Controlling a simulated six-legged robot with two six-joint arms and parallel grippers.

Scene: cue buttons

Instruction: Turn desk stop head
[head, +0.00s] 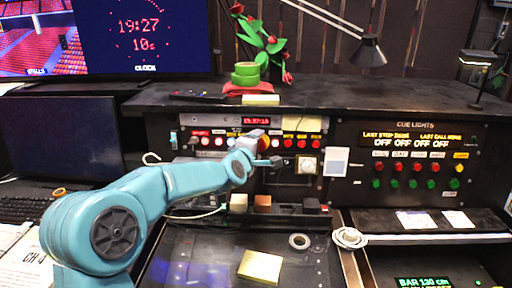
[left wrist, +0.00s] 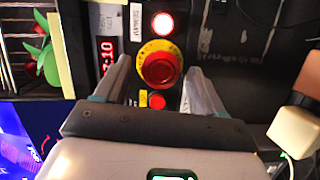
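The desk stop head is a round red mushroom knob (left wrist: 160,66) on a yellow ring, in the middle of the left wrist view. My left gripper (left wrist: 160,82) is open, with one finger on each side of the knob. Gaps show between the fingers and the knob, and I cannot tell how deep the fingers reach. In the head view my left gripper (head: 266,151) is at the desk's upright panel and mostly hides the knob. My right gripper is in neither view.
Lit red buttons (head: 302,143) sit right of the gripper on the panel. In the wrist view a white-lit button (left wrist: 163,23) and a small red one (left wrist: 157,102) flank the knob. Small blocks (head: 263,201) stand on a ledge below. A tape roll (head: 299,241) lies on the desk.

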